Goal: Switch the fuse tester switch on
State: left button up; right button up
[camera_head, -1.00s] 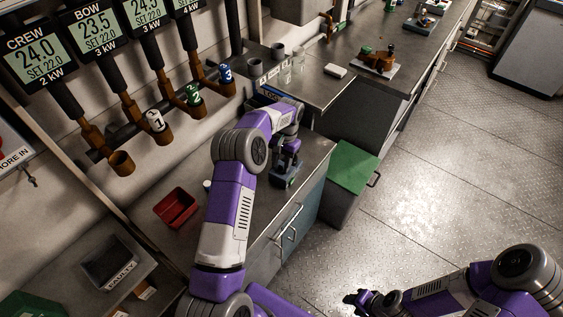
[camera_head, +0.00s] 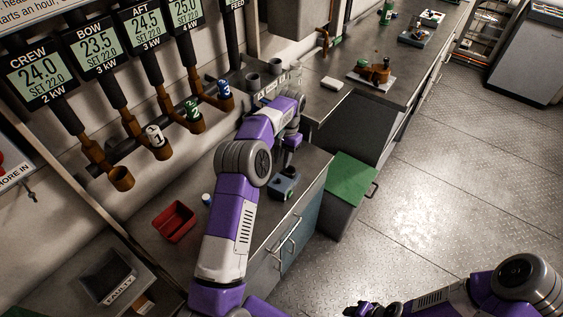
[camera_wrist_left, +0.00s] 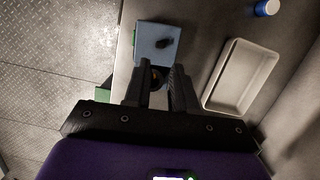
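The fuse tester appears to be the small blue-grey box (camera_head: 284,185) on the steel counter, below my left gripper. Whether that switch is on or off cannot be told. My left gripper (camera_head: 291,146) is above the box and apart from it. In the wrist view its two black fingers (camera_wrist_left: 159,80) are spread with a gap and hold nothing. My right gripper (camera_head: 357,309) is at the bottom edge, partly cut off, its fingers unclear.
A red bin (camera_head: 175,222) and a blue-capped cylinder (camera_head: 207,200) stand on the counter left of my left arm. A pale tray (camera_wrist_left: 208,100) lies beside the box in the wrist view. A green-topped cabinet (camera_head: 352,174) stands right of the counter. The floor is clear.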

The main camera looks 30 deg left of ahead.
aim_at(279, 179)
pick_arm(q)
jog(key=m+b, duration=0.2)
jog(key=m+t+b, duration=0.1)
jog(key=m+b, duration=0.3)
jog(key=shift+s+m+t, duration=0.3)
jog(key=shift+m+t, duration=0.1)
jog(key=f+m+t+b, duration=0.1)
jog(key=f+m+b, duration=0.1)
jog(key=m+b, duration=0.1)
jog(key=s+f+m+t+b, duration=0.1)
jog(key=f+m+b, duration=0.2)
jog(key=m+b, duration=0.1)
jog(key=s+f+m+t+b, duration=0.1)
jog(key=f+m+b, duration=0.1)
jog(key=m+b, duration=0.2)
jog(key=shift+s+f, duration=0.15)
jog(key=shift+f, duration=0.1)
